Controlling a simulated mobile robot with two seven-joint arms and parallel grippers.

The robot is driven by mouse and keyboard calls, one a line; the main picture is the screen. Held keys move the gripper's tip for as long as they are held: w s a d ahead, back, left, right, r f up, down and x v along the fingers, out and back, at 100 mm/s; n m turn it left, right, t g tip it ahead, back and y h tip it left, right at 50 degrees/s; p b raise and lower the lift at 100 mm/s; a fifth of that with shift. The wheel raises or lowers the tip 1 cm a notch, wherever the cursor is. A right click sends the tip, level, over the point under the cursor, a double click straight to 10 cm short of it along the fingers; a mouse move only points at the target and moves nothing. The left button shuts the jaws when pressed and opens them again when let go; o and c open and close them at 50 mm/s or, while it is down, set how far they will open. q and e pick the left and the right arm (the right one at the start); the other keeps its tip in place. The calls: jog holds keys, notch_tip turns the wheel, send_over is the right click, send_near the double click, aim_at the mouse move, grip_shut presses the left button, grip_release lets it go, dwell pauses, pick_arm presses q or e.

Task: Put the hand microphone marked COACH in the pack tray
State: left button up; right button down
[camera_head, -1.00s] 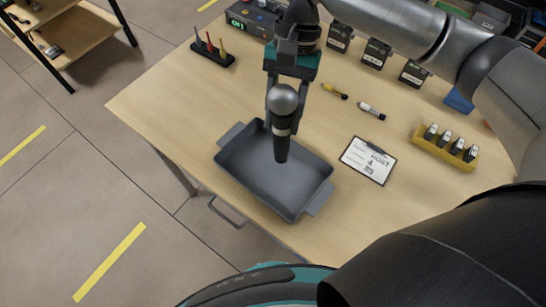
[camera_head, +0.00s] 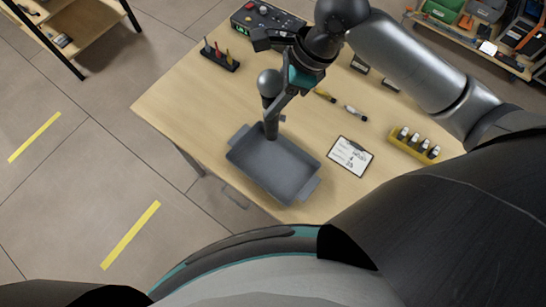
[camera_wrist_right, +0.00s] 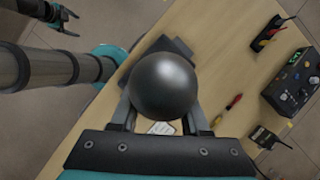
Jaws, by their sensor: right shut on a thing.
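The hand microphone (camera_head: 270,95) is black with a round dark head. It is upright in my right gripper (camera_head: 277,103), head up, with its lower end at the far edge of the tray in the head view. Its marking cannot be read. In the right wrist view the microphone's round head (camera_wrist_right: 164,86) fills the middle, between the fingers of the right gripper (camera_wrist_right: 165,118). The pack tray (camera_head: 274,165) is grey, shallow and empty, with a handle at each end. It is partly hidden behind the microphone's head in the wrist view. In the wrist view, my left gripper (camera_wrist_right: 62,20) shows at the upper left, apparently open, away from the table.
A clipboard (camera_head: 350,156) lies right of the tray. A yellow rack (camera_head: 414,145) with several small items stands farther right. Two markers (camera_head: 355,112) lie beyond the clipboard. A tool holder (camera_head: 220,58) and a control box (camera_head: 265,20) stand at the back left.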

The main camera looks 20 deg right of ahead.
notch_tip(320, 180, down, 20)
jog(key=b, duration=0.3)
dwell(0.3)
jog(key=shift+c, duration=1.9)
grip_release()
jog(key=p+v, duration=0.1)
jog(key=v, duration=1.1)
jog(key=shift+p, duration=0.35)
